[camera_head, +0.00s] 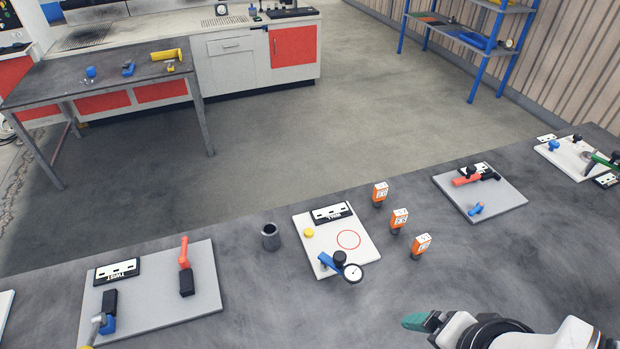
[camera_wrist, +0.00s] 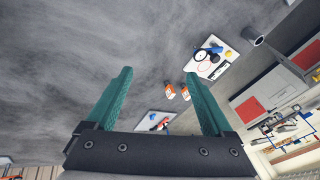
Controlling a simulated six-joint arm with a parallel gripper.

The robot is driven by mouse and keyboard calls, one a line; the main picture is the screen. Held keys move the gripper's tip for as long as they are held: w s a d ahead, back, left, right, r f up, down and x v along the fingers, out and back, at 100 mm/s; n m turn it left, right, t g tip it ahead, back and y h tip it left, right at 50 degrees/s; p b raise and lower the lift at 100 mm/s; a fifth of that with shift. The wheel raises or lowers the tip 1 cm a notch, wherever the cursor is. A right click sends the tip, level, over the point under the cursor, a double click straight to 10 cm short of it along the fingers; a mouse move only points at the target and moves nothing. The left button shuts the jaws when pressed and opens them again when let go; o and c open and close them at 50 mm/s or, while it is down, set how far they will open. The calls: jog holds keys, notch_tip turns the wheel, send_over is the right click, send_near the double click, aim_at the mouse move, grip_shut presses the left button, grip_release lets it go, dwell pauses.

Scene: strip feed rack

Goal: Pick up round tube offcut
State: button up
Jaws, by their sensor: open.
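The round tube offcut (camera_head: 271,237) is a short dark grey hollow cylinder. It stands upright on the dark worktop in the camera_head view, left of the white board with the red circle. It also shows near the top right of the wrist view (camera_wrist: 253,37). My gripper (camera_head: 413,322) is at the lower right of the camera_head view, well to the right of the tube and apart from it. In the wrist view its two green fingers (camera_wrist: 162,78) are spread wide with nothing between them.
A white board (camera_head: 365,255) with a dial gauge stands right of the tube. Several orange-and-white blocks (camera_head: 399,218) stand between that board and another board (camera_head: 505,200). A grey board (camera_head: 205,285) with red and blue clamps lies left. The worktop around the tube is bare.

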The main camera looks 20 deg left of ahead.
aim_at(272, 240)
jog(key=w+a+f+n+t+y, duration=0.1)
jog(key=w+a+n+t, duration=0.15)
jog(key=w+a, duration=0.4)
jog(key=w+a+f+n+t, duration=0.1)
jog(key=w+a+t, duration=0.2)
jog(key=w, duration=0.6)
jog(key=s+a+f+n+y, duration=0.2)
jog(key=a+f+n, duration=0.1)
jog(key=a+f, duration=0.2)
jog(key=s+a+f+n+y, duration=0.2)
jog(key=a+f+n, duration=0.1)
jog(key=a+f, duration=0.2)
jog(key=s+a+f+n+y, duration=0.2)
jog(key=a+f+n, duration=0.1)
jog(key=a+f, duration=0.3)
jog(key=shift+a+t, duration=0.25)
jog(key=shift+a, duration=1.15)
jog(key=x, duration=1.5)
jog(key=shift+a+r, duration=0.1)
jog(key=shift+r, duration=0.15)
grip_shut()
